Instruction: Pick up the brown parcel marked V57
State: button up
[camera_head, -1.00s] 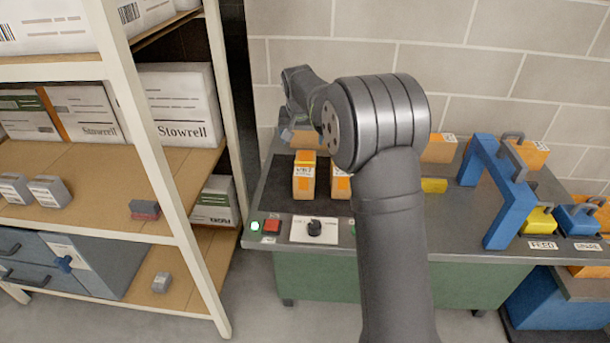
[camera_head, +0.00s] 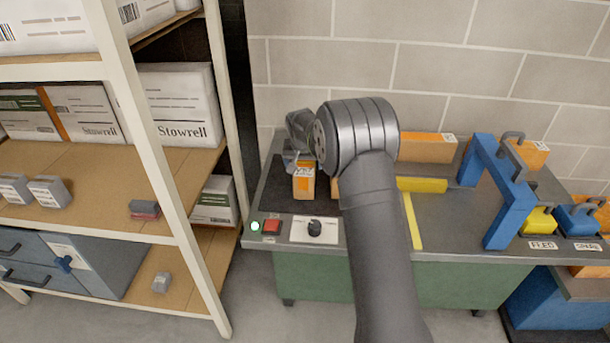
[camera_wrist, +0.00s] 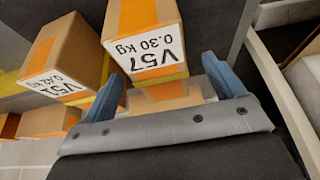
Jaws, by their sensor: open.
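The brown parcel marked V57 (camera_wrist: 140,25) has an orange tape band and a white label in the wrist view. In the head view it is the leftmost front parcel (camera_head: 304,184) on the dark bench mat. My gripper (camera_wrist: 163,90) is open, its two blue fingers apart. The V57 parcel is outside the fingers, above them in the wrist view. In the head view my gripper (camera_head: 291,158) is just behind and left of its top. Another taped parcel (camera_wrist: 163,98) shows between the fingers; I cannot tell its distance.
A parcel marked V51 (camera_wrist: 62,55) stands beside V57; my arm mostly hides it in the head view. A long orange parcel (camera_head: 427,147) and a blue frame (camera_head: 485,165) are to the right.

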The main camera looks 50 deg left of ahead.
jog(key=x, duration=0.5)
jog(key=shift+w, duration=0.3)
jog(key=shift+f, duration=0.2)
dwell(0.3)
jog(key=c, duration=1.3)
